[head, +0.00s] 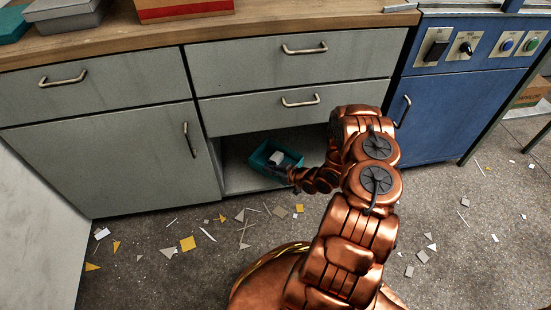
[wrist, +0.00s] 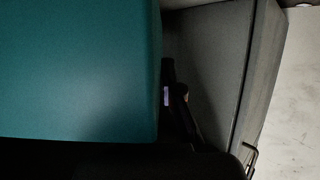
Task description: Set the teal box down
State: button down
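The teal box (head: 261,155) is in the open compartment under the drawers, at the middle of the head view. It is open at the top, with a small pale block (head: 277,158) inside. My gripper (head: 283,172) is at the box's near right side and appears shut on it. In the wrist view a teal face of the box (wrist: 75,70) fills the left, with a dark finger (wrist: 180,110) against its right edge. The other finger is not clearly seen. Whether the box's underside touches the compartment floor cannot be told.
The compartment (head: 238,178) has a grey door (head: 165,150) on its left and drawers (head: 300,100) above. My arm covers its right side. A blue cabinet (head: 440,115) stands to the right. Another teal box (head: 10,25) is on the wooden counter (head: 120,38). Scraps litter the floor.

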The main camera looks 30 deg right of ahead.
aim_at(280, 160)
jog(key=w+d+b, duration=0.1)
jog(key=w+d, duration=0.3)
jog(key=d, duration=0.1)
jog(key=w+d+f+b, duration=0.1)
jog(key=w+d, duration=0.1)
jog(key=shift+d+b, duration=0.25)
jog(key=shift+b, duration=0.05)
jog(key=shift+f+b, duration=0.85)
jog(key=shift+f, duration=0.85)
jog(key=shift+f, duration=0.15)
jog(key=c, duration=1.3)
grip_release()
